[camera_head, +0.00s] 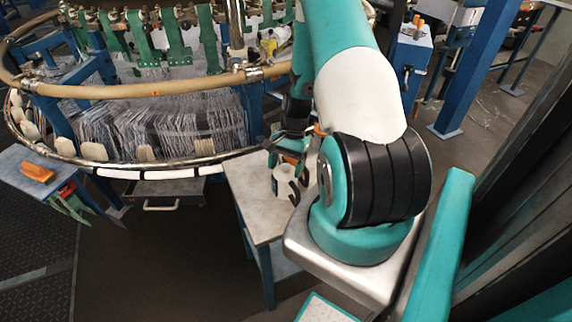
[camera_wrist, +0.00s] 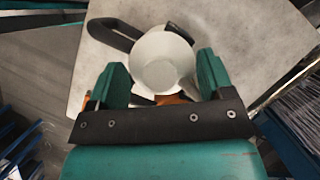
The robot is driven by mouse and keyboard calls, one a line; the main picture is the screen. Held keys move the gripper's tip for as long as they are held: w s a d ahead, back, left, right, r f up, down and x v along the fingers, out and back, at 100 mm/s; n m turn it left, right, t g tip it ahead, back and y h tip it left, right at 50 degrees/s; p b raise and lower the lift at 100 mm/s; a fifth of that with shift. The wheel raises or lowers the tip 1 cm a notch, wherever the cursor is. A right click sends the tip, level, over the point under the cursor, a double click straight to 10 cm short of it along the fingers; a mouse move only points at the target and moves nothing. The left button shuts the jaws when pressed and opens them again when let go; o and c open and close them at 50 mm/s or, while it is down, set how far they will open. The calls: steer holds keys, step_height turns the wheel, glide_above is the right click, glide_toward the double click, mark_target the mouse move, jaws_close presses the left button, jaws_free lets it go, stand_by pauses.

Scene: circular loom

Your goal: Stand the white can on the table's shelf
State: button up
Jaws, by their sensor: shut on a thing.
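The white can (camera_head: 284,180) shows at the grey tabletop (camera_head: 250,196), partly hidden by my arm. In the wrist view the can (camera_wrist: 162,62) is seen from its round end, between the teal fingers of my gripper (camera_wrist: 163,78). My gripper is shut on it. I cannot tell whether the can touches the tabletop. The table's blue lower shelf (camera_head: 286,262) shows below the top, largely hidden by the top and my body.
A dark curved thing (camera_wrist: 112,32) lies beside the can. The circular loom (camera_head: 130,88) with its rim stands behind and left of the table. A blue stand (camera_head: 40,190) with an orange tool is at the far left. Open floor (camera_head: 165,255) lies left of the table.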

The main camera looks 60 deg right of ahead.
steer(key=shift+f, duration=0.2)
steer(key=o, duration=1.4)
steer(key=shift+r, duration=0.15)
